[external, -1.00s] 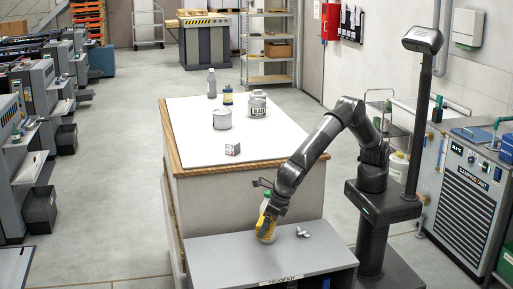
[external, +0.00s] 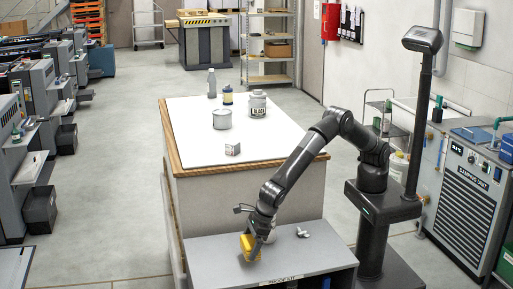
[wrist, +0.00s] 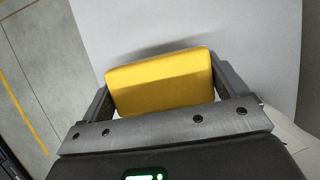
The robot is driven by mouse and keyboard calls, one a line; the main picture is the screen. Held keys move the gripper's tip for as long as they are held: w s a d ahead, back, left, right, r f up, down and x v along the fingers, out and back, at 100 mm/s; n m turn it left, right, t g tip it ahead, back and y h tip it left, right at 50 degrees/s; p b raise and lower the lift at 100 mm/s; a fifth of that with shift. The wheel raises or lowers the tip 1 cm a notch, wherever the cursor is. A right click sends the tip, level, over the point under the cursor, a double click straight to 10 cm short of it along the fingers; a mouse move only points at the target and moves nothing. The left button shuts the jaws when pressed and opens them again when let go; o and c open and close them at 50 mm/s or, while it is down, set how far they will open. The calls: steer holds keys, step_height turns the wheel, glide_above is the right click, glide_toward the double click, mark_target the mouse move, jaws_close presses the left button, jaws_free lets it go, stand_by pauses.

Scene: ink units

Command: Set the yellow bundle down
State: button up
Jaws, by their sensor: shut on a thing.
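The yellow bundle (wrist: 160,82) is a blocky yellow piece between the two fingers of my gripper (wrist: 162,92) in the wrist view. In the external view the bundle (external: 249,247) is tilted at the end of my arm, over the grey top of the low unit (external: 215,252) labelled "PROOF KIT". My gripper (external: 252,240) is shut on it. The wrist view shows a shadow on the pale surface beyond the bundle. I cannot tell whether its underside touches the surface.
A small grey metal piece (external: 303,232) lies right of my gripper on the low unit. The low unit's left part is clear.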

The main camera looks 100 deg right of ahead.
steer(key=shift+f, duration=1.75)
steer(key=shift+f, duration=0.1)
steer(key=o, duration=0.8)
steer(key=shift+c, duration=0.2)
steer(key=v, duration=1.2)
